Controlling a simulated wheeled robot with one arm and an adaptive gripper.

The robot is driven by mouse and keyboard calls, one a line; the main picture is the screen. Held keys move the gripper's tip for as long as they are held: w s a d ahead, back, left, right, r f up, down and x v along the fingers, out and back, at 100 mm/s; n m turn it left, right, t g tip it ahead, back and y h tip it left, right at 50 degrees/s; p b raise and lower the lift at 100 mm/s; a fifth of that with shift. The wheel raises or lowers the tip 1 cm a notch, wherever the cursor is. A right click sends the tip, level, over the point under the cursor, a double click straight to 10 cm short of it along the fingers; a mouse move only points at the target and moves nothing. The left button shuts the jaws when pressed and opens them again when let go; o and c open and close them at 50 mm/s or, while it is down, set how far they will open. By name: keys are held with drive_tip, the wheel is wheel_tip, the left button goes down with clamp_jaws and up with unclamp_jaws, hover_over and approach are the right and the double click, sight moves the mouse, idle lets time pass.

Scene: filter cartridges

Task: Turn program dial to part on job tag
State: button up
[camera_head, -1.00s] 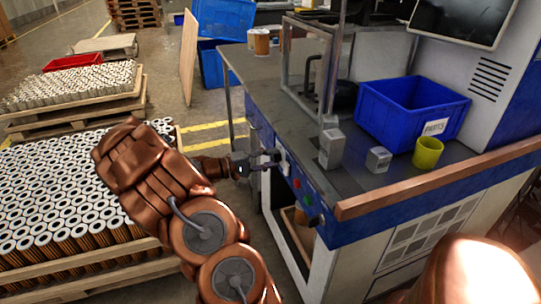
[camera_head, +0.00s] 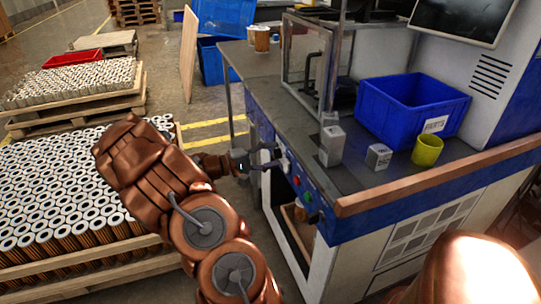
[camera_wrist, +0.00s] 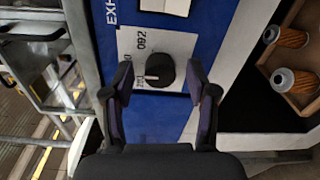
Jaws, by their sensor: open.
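The program dial (camera_wrist: 160,70) is a round black knob with a pale pointer line, on a white plate (camera_wrist: 180,45) with printed numbers such as 092, on the blue front panel. The pointer points left in the wrist view. My gripper (camera_wrist: 163,85) is open, with one finger on each side of the dial; I cannot tell whether either touches it. In the head view my gripper (camera_head: 272,160) is at the bench's front panel, and its fingers hide the dial. No job tag can be made out with certainty; a paper (camera_wrist: 166,5) shows above the plate.
The bench top (camera_head: 265,90) holds a blue PARTS bin (camera_head: 385,115), metal blocks (camera_head: 332,145) and a yellow cup (camera_head: 427,151). Coloured buttons (camera_head: 303,190) sit right of my gripper. Filter cartridges (camera_wrist: 290,38) lie in a wooden tray below. Pallets of cartridges (camera_head: 70,190) stand left.

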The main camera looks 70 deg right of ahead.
drive_tip(key=v, duration=1.2)
idle(0.5)
drive_tip(key=s+a+n+t+y, duration=0.3)
drive_tip(key=a+y, duration=0.1)
drive_tip(key=a, duration=0.9)
drive_tip(key=s+a+n+t+y, duration=0.2)
drive_tip(key=s+a+t+y, duration=0.2)
drive_tip(key=a, duration=1)
drive_tip(key=s+a+n+t+y, duration=0.3)
drive_tip(key=a+y, duration=0.1)
drive_tip(key=a, duration=0.9)
wheel_tip(320, 180, up, 25)
drive_tip(key=s+t+p, duration=0.1)
drive_tip(key=p, duration=2.2)
drive_tip(key=shift+s+a+p, duration=0.25)
drive_tip(key=shift+s+p, duration=0.05)
drive_tip(key=shift+s, duration=0.05)
drive_tip(key=shift+r, duration=0.1)
